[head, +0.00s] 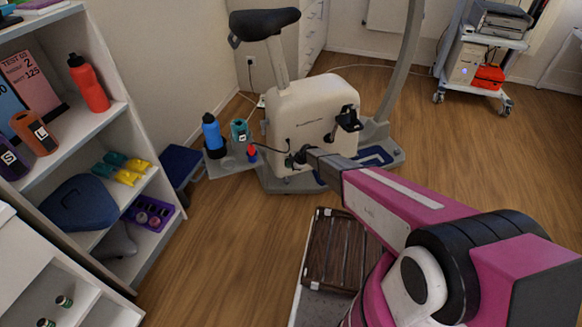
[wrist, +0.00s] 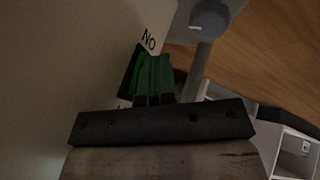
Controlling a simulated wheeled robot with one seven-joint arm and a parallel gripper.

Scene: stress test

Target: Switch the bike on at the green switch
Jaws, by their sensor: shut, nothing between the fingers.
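The exercise bike (head: 310,105) stands at the back middle, with a cream housing and a black seat. My arm reaches to the low front of the housing, where my gripper (head: 297,158) is small and dark; the switch cannot be made out there. In the wrist view my gripper (wrist: 158,62) is shut and empty, its fingers close together. A green switch (wrist: 136,76) in a dark frame shows just left of the fingers, partly hidden by them. A black label beside it reads "NO" in this view. I cannot tell whether the fingertips touch the switch.
A low stand (head: 232,162) left of the bike holds a blue bottle (head: 212,132) and small items. A shelf unit (head: 75,140) fills the left side. A brown slatted crate (head: 336,250) is below my arm. Wooden floor is open at the right.

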